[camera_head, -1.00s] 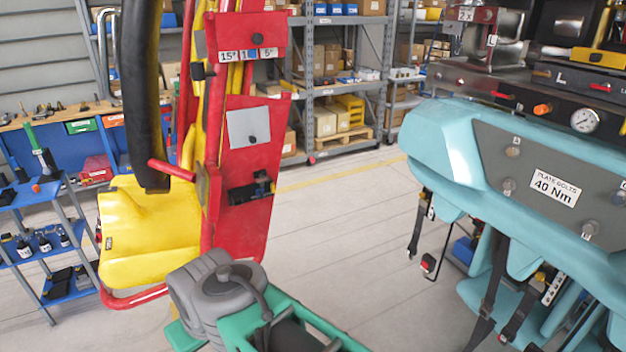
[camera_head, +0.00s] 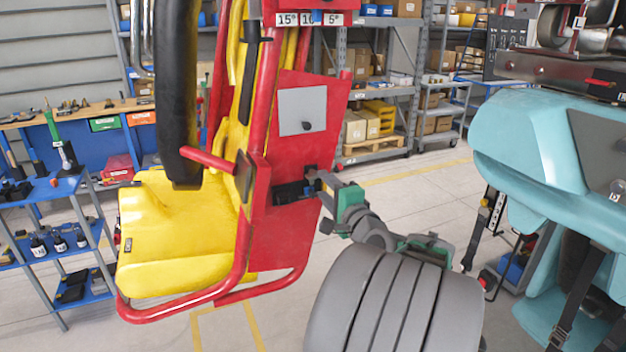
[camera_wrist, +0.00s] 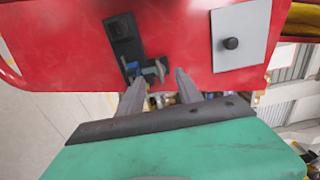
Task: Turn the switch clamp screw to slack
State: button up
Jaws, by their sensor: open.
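The red seat-side panel (camera_head: 300,110) carries a black switch bracket (camera_head: 287,193) low on its face. In the wrist view the bracket (camera_wrist: 122,30) has a small blue part (camera_wrist: 132,67) at its lower end. A small grey crosspiece, apparently the clamp screw (camera_wrist: 154,71), sits beside the blue part. My gripper (camera_head: 322,184) is at the bracket in the head view. In the wrist view my gripper (camera_wrist: 160,78) is open, its two grey fingers on either side of the crosspiece. I cannot tell whether they touch it. The head view barely resolves the screw.
A grey cover plate with a black knob (camera_wrist: 229,43) is beside the bracket on the panel. The yellow seat (camera_head: 175,230) and red tube frame stand left of my arm. A teal seat unit (camera_head: 535,150) hangs at the right. A blue cart (camera_head: 35,190) stands far left.

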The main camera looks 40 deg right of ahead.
aim_at(317, 177)
jog(key=p+x, duration=0.1)
jog(key=x, duration=0.4)
jog(key=shift+d, duration=0.2)
jog(key=shift+c, duration=0.2)
grip_shut()
jog(key=shift+f, duration=0.1)
